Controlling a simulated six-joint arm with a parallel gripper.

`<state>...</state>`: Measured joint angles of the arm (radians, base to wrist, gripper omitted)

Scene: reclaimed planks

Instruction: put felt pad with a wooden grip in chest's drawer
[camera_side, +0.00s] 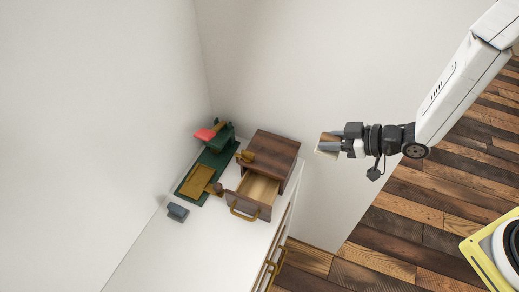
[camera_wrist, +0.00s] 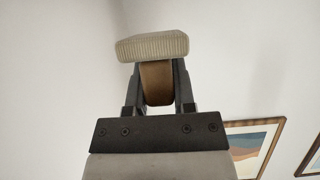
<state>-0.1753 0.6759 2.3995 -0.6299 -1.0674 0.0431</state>
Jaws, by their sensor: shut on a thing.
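My gripper (camera_side: 343,140) is at the right of the side view, in the air beyond the cabinet's right edge. It is shut on the wooden grip of the felt pad (camera_side: 327,146). In the wrist view, the pale ribbed felt pad (camera_wrist: 152,46) sits just past the fingertips, and its brown grip (camera_wrist: 156,82) is between the fingers. The small dark wooden chest (camera_side: 275,147) stands on the white cabinet, to the left of and lower than my gripper. Its drawer (camera_side: 258,192) is pulled out toward the front, with a brass handle and a pale inside that looks empty.
On the white cabinet top (camera_side: 165,245), a dark green stand (camera_side: 213,155) with a red part and a brown block (camera_side: 201,180) are left of the chest. A small grey-blue object (camera_side: 177,212) lies near the cabinet's left edge. Framed pictures (camera_wrist: 256,145) hang on the wall.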

